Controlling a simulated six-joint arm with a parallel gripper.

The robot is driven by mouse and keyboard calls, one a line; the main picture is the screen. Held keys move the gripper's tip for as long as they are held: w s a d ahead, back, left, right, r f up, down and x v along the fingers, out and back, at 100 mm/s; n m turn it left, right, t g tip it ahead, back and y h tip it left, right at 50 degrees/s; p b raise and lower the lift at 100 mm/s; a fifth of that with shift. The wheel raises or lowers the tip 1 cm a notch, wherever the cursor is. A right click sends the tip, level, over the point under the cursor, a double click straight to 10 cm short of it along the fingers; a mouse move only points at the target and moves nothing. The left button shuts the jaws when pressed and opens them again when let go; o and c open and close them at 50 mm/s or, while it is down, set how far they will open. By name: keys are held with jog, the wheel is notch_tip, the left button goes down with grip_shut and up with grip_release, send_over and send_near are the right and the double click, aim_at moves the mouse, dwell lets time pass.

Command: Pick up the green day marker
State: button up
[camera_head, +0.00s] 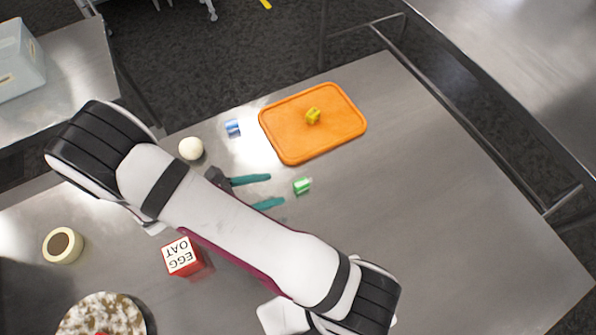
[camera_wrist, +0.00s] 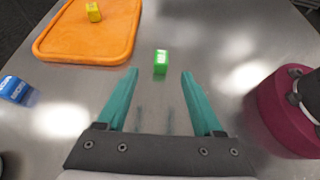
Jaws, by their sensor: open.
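The green day marker (camera_head: 302,186) is a small green block with a pale label, lying on the metal table. In the wrist view the green marker (camera_wrist: 160,62) sits just beyond my fingertips, about midway between them. My gripper (camera_head: 270,190) has two teal fingers, spread apart with nothing between them. In the wrist view my gripper (camera_wrist: 159,72) is open and points toward the marker. No contact with the marker shows.
An orange board (camera_head: 290,145) with a yellow block (camera_head: 313,116) on it lies behind the marker. A blue block (camera_head: 233,128), a white ball (camera_head: 191,148), a red-and-white box (camera_head: 182,257) and a tape-like ring (camera_head: 63,246) stand to the left. The table's right side is clear.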

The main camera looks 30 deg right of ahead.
aim_at(299, 184)
jog(key=x, duration=1)
jog(key=shift+s, duration=0.1)
grip_shut()
